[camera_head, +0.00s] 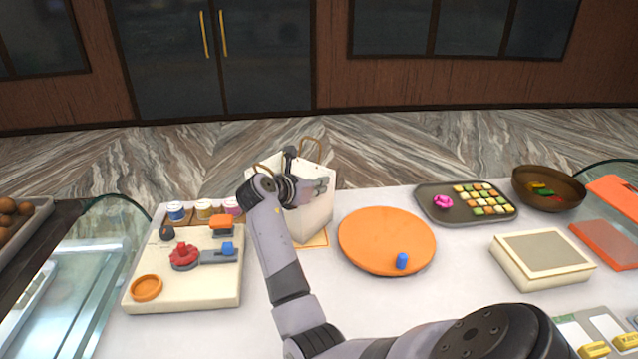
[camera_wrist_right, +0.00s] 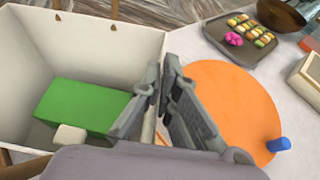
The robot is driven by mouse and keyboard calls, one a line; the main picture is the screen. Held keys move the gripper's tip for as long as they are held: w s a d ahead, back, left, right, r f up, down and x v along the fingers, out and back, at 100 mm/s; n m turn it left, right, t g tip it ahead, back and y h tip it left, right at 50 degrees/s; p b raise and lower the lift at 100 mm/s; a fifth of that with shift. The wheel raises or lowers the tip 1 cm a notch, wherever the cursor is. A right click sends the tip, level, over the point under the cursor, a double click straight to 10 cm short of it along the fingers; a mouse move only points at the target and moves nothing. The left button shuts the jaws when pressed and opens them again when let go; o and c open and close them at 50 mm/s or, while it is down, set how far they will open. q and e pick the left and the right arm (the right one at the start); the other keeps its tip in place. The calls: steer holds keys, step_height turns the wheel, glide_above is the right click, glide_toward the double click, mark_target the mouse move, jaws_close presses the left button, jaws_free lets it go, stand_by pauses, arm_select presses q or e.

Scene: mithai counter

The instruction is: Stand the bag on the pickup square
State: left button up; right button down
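The white paper bag (camera_head: 315,218) with tan handles stands upright on the counter. It covers most of an orange-edged square (camera_head: 318,240), whose front corner shows below it. In the right wrist view I look into the open bag (camera_wrist_right: 110,57); a green box (camera_wrist_right: 82,108) and a small pale block (camera_wrist_right: 69,135) are inside. My right gripper (camera_head: 316,189) is at the bag's upper right. In the wrist view its fingers (camera_wrist_right: 163,80) are close together, one on each side of the bag's wall, and look shut on it. My left gripper is not in view.
An orange round board (camera_head: 375,235) with a blue cylinder (camera_head: 402,261) lies close to the bag's right. A cream tray (camera_head: 195,292) with a red item is at left. A sweets tray (camera_head: 435,211), brown bowl (camera_head: 525,188) and cream box (camera_head: 540,262) stand at right.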

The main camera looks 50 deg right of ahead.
steer(key=shift+r, duration=0.1)
steer(key=c, duration=2.3)
jaws_free()
steer(key=o, duration=0.5)
steer(key=shift+a, duration=0.1)
steer(key=b+v, duration=0.2)
steer(key=v, duration=1)
